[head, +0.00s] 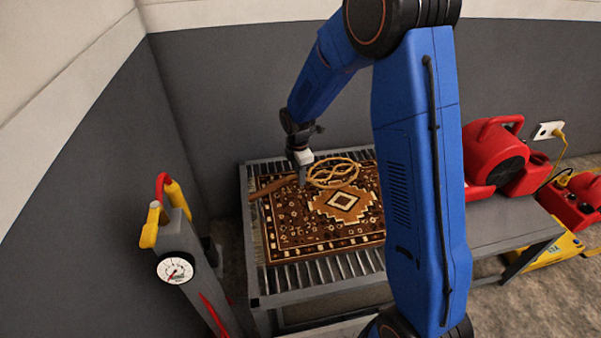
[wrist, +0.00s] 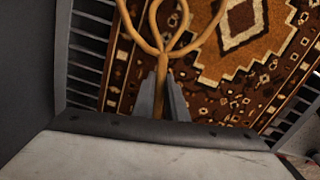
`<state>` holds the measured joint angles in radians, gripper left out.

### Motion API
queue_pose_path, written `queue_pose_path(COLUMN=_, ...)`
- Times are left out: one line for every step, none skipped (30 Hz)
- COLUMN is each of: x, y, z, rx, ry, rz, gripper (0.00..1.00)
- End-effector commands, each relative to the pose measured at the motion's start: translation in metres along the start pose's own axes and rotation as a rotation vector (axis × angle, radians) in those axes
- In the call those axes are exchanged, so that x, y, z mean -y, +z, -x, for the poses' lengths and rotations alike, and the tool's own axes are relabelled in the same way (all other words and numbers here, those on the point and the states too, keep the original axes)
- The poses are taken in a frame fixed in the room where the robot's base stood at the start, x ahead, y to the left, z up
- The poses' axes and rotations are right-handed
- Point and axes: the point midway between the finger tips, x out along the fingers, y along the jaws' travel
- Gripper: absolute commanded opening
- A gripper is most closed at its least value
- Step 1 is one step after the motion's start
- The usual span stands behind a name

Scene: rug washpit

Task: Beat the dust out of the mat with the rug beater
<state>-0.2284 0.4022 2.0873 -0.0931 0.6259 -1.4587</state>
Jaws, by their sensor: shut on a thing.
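The brown patterned mat (head: 320,222) lies on a slatted metal rack (head: 262,288); it also shows in the wrist view (wrist: 240,85). The rug beater (head: 334,173) has a looped tan head and is above or on the mat's back part; I cannot tell whether it touches. My gripper (head: 302,180) is shut on the beater's handle just below the loops. In the wrist view the two fingers (wrist: 164,100) stand on either side of the handle (wrist: 158,90), and the loops reach toward the top edge. My arm hides the mat's right side in the head view.
A red blower (head: 497,158) stands on a grey table to the right. A socket with a yellow cable (head: 548,130) is on the back wall. A grey post with a dial gauge (head: 175,268) stands at the front left. Walls close off the left and back.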

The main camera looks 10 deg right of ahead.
Motion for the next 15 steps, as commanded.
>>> queue_pose_path(x=0.001, y=-0.001, z=-0.010, rx=0.000, ry=-0.004, rz=0.000, gripper=0.00)
queue_pose_path(x=0.001, y=-0.001, z=-0.015, rx=0.000, ry=-0.004, rz=0.000, gripper=0.00)
queue_pose_path(x=0.001, y=-0.001, z=-0.020, rx=0.000, ry=-0.002, rz=0.000, gripper=0.00)
queue_pose_path(x=0.001, y=-0.001, z=-0.021, rx=0.000, ry=-0.001, rz=0.000, gripper=0.00)
queue_pose_path(x=0.000, y=-0.001, z=-0.020, rx=0.000, ry=0.001, rz=0.000, gripper=0.00)
queue_pose_path(x=0.000, y=-0.001, z=-0.019, rx=0.000, ry=0.001, rz=0.000, gripper=0.00)
queue_pose_path(x=0.000, y=-0.001, z=-0.018, rx=0.000, ry=0.001, rz=0.000, gripper=0.00)
queue_pose_path(x=0.000, y=-0.001, z=-0.018, rx=0.000, ry=0.001, rz=0.000, gripper=0.00)
queue_pose_path(x=0.000, y=-0.001, z=-0.016, rx=0.000, ry=0.002, rz=0.000, gripper=0.00)
queue_pose_path(x=0.000, y=-0.001, z=-0.014, rx=0.000, ry=0.002, rz=0.000, gripper=0.00)
queue_pose_path(x=0.000, y=-0.001, z=-0.012, rx=0.000, ry=0.002, rz=0.000, gripper=0.00)
queue_pose_path(x=0.000, y=0.000, z=-0.008, rx=0.000, ry=0.001, rz=0.000, gripper=0.00)
queue_pose_path(x=0.000, y=0.000, z=-0.006, rx=0.000, ry=0.002, rz=0.000, gripper=0.00)
queue_pose_path(x=-0.001, y=0.000, z=-0.003, rx=0.000, ry=0.002, rz=0.000, gripper=0.00)
queue_pose_path(x=-0.001, y=0.000, z=0.001, rx=0.000, ry=0.003, rz=-0.001, gripper=0.00)
